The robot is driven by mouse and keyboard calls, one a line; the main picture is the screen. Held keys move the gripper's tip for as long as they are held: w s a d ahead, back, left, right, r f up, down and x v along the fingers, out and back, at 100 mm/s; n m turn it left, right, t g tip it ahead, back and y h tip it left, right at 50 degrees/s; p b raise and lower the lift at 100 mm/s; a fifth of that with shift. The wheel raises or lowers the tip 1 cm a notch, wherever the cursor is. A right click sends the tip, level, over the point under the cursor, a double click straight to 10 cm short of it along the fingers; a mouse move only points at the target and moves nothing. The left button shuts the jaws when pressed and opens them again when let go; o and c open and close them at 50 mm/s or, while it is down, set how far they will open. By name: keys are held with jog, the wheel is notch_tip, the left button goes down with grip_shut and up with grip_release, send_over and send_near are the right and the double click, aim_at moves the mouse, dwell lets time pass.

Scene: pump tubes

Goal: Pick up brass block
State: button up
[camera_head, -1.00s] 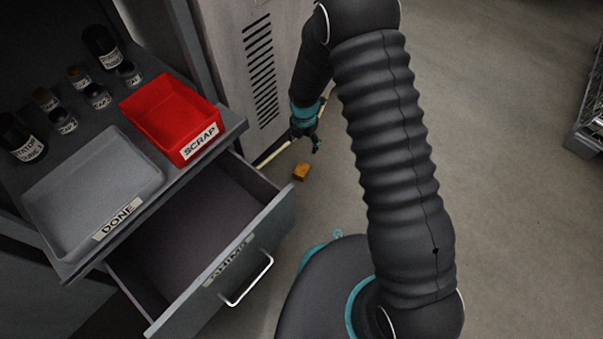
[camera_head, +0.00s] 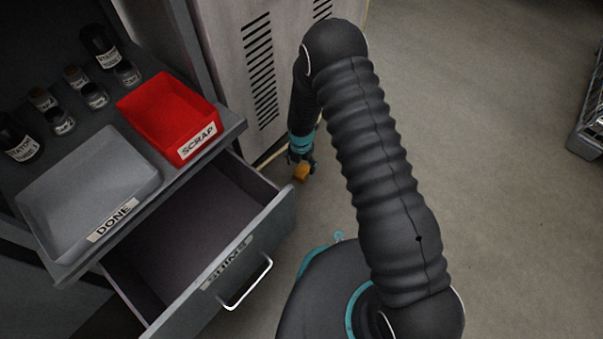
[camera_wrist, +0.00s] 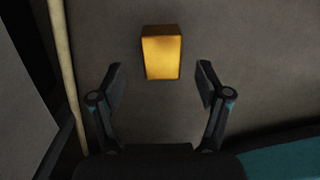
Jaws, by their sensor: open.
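The brass block (camera_head: 301,172) is a small golden box on the floor beside the open drawer. It also shows in the wrist view (camera_wrist: 162,53), upper middle, just beyond the fingertips and centred between them. My gripper (camera_head: 301,160) is low over the floor, right at the block in the head view. In the wrist view my gripper (camera_wrist: 160,80) has its two fingers spread wide, with nothing between the pads but floor and the block's near edge.
An open drawer (camera_head: 262,205) juts out left of the block. Above it stand a red SCRAP bin (camera_head: 168,110) and a grey DONE tray (camera_head: 60,232). A pale rod or strip (camera_wrist: 66,70) runs along the floor left of the block.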

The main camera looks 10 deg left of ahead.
aim_at(302, 171)
notch_tip(302, 171, down, 5)
jog(key=shift+d+r+b, duration=0.1)
jog(key=shift+r+b, duration=0.1)
jog(key=shift+b, duration=0.1)
jog(key=shift+r, duration=0.1)
grip_shut()
